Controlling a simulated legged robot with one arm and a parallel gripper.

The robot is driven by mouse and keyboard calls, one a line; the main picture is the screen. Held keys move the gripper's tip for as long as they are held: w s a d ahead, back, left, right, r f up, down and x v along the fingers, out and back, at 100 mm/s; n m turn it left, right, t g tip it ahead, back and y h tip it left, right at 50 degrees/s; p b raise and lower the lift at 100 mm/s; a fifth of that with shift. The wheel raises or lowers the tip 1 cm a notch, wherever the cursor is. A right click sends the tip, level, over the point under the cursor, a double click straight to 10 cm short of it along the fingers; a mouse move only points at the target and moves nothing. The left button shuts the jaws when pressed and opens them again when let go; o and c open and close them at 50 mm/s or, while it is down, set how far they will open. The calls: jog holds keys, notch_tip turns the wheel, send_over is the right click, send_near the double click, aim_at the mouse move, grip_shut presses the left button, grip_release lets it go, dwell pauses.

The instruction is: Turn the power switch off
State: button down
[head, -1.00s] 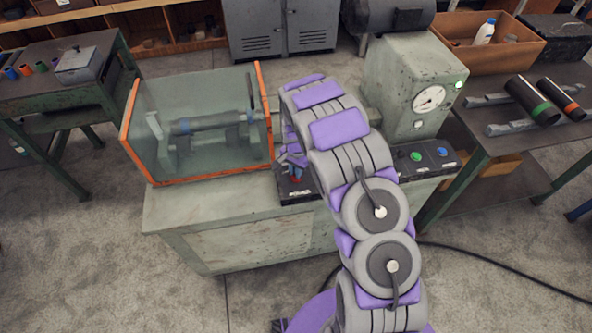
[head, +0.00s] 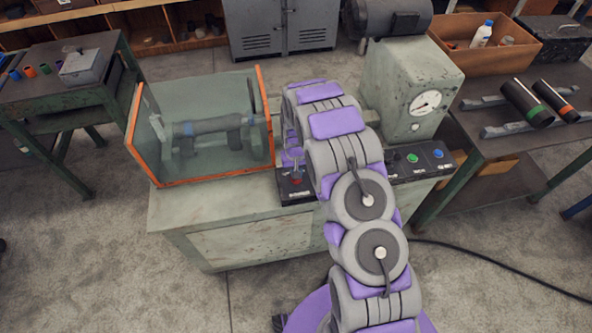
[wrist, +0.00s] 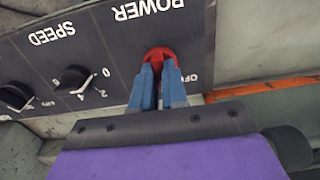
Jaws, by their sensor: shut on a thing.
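The power switch is a red knob (wrist: 160,55) on a dark panel, under the word POWER, which reads upside down in the wrist view. In the head view the red knob (head: 296,181) shows on the black control panel (head: 297,198), left of my arm. My gripper (wrist: 160,76) is shut on the knob, with one blue fingertip on each side of it. The OFF lettering (wrist: 195,79) is partly visible right of the fingers.
A speed dial (wrist: 73,79) and another black knob (wrist: 15,96) sit on the same panel. A clear guard with orange edges (head: 205,183) stands left of my arm.

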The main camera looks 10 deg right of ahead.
jog(key=n+p, duration=0.1)
jog(key=n, duration=0.3)
jog(key=shift+w+r+n, duration=0.1)
jog(key=shift+n, duration=2.5)
jog(key=c, duration=1.2)
grip_release()
jog(key=shift+o, duration=0.2)
notch_tip(320, 180, up, 17)
jog(key=p, duration=0.1)
jog(key=shift+a+r, duration=0.1)
